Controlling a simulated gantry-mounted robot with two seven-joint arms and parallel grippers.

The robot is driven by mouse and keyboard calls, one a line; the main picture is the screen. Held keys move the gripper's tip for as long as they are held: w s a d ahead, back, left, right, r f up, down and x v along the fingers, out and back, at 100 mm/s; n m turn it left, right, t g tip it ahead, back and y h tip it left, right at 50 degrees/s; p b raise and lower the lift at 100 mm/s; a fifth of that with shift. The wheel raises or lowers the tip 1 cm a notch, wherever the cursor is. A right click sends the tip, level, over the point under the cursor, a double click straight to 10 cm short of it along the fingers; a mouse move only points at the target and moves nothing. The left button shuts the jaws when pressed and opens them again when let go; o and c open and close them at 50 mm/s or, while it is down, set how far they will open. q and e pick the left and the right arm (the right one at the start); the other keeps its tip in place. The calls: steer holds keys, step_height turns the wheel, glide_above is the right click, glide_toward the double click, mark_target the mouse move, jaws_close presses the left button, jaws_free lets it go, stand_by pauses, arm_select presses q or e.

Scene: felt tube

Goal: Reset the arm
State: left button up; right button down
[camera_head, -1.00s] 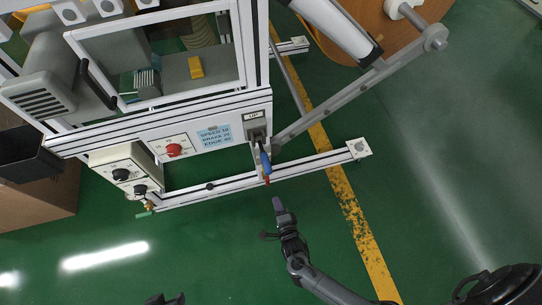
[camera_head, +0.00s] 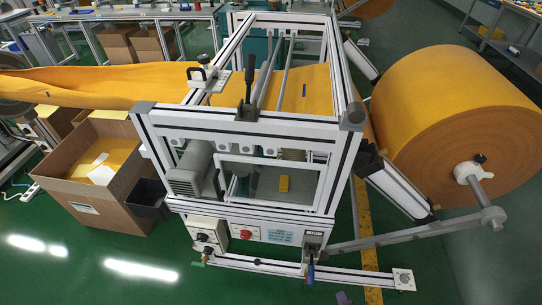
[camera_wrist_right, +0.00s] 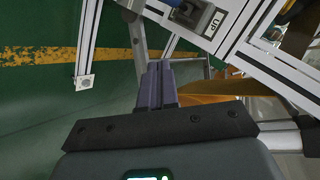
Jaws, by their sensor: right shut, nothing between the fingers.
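My right gripper shows in the head view only as a small purplish tip (camera_head: 343,298) at the bottom edge, right of centre. In the right wrist view its fingers (camera_wrist_right: 157,85) are shut together with nothing between them. They are apart from the machine frame, and the grey box with the UP label (camera_wrist_right: 213,23) lies beyond them at the upper right. The white-framed felt machine (camera_head: 262,215) stands in the middle of the head view. A blue-handled lever (camera_head: 310,272) hangs at its lower front. My left gripper is in neither current view.
A large orange felt roll (camera_head: 440,110) stands at the right on a bar. A cardboard box (camera_head: 122,200) and a black bin (camera_head: 150,198) stand at the left. A floor rail (camera_head: 345,274) sticks out low in front. Green floor in front is bare.

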steer(key=s+a+r+n+g, duration=0.1)
steer(key=s+r+n+g, duration=0.5)
steer(key=s+r+n, duration=0.6)
arm_select(q)
step_height(320, 180, up, 40)
steer(key=p, duration=3.8)
steer(key=shift+f, duration=0.15)
arm_select(e)
step_height(320, 180, up, 36)
steer(key=w+n, duration=0.1)
steer(key=n, duration=0.1)
steer(key=shift+w+r+n+y, duration=0.15)
steer(key=shift+w+n+y, duration=0.15)
steer(key=shift+w+n, duration=0.1)
arm_select(q)
steer(key=shift+d, duration=0.1)
